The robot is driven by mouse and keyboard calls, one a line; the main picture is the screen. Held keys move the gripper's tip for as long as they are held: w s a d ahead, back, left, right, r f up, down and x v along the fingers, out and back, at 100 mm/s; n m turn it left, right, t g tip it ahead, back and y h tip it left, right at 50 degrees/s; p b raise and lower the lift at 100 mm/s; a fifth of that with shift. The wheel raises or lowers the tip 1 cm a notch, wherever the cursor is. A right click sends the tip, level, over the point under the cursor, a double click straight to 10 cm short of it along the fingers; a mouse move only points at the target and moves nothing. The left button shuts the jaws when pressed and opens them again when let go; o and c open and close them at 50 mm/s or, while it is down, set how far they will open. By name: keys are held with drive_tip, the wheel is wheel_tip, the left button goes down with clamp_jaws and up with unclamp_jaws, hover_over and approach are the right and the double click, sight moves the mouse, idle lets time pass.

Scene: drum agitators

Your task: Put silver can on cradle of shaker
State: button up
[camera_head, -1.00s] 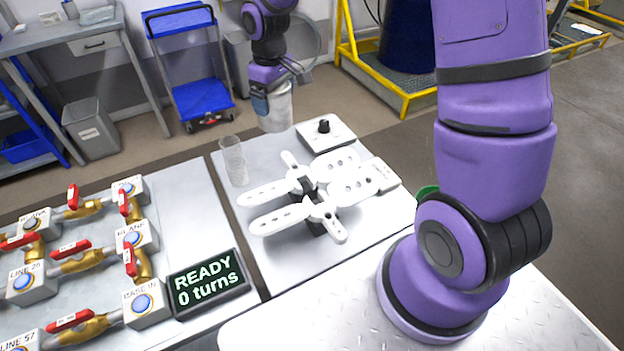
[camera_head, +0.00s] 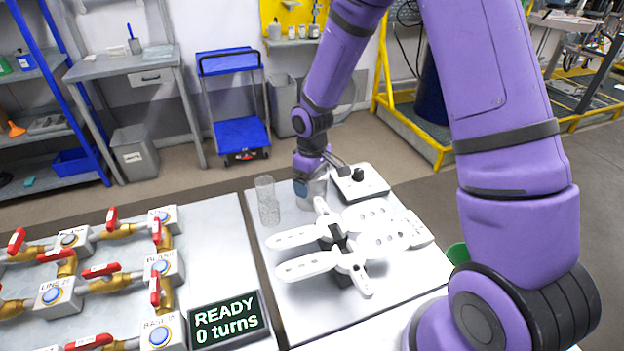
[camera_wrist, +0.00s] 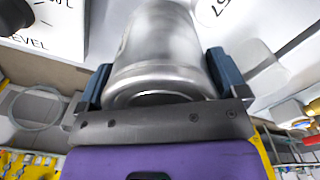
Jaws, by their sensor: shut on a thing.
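The silver can (camera_wrist: 160,62) fills the middle of the wrist view, between the two dark fingers of my gripper (camera_wrist: 160,80). My gripper is shut on it; in the head view the gripper (camera_head: 309,180) is at the back of the metal table, behind the white shaker. The can (camera_head: 315,190) shows there only in part, below the gripper. The shaker (camera_head: 345,240) has white slotted arms and paddles, with nothing resting on them. I cannot tell whether the can touches the table.
A clear glass cylinder (camera_head: 267,200) stands just left of the can. A white box with a black knob (camera_head: 358,178) is right of it. A display (camera_head: 228,318) reads READY, 0 turns. Brass pipes with red-handled valves (camera_head: 105,270) cover the left table.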

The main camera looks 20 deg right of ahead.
drive_tip(key=o, duration=0.8)
drive_tip(key=shift+f, duration=0.1)
drive_tip(key=shift+o, duration=0.2)
wheel_tip(320, 180, up, 12)
drive_tip(key=shift+r, duration=0.2)
